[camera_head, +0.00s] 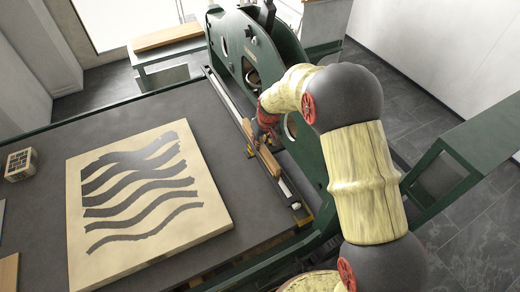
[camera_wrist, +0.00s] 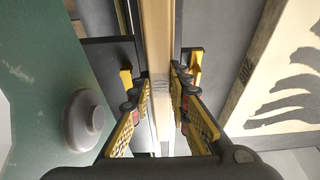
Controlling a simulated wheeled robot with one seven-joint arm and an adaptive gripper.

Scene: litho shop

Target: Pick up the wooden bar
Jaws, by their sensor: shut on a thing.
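The wooden bar (camera_head: 269,161) is a long pale strip at the right edge of the grey press bed, beside the green press frame. In the wrist view the bar (camera_wrist: 156,35) runs up the middle of the picture, between the fingers. My gripper (camera_wrist: 160,84) is shut on it, with yellow-and-black fingers on either side. In the head view my gripper (camera_head: 259,126) is at the bar's far part, partly hidden by my arm. I cannot tell whether the bar touches the rail below it.
A pale slab with dark wavy bands (camera_head: 218,222) lies on the press bed (camera_head: 130,112). The green press frame (camera_head: 238,60) stands close to my gripper. A side table with a wooden board (camera_head: 168,37) stands behind.

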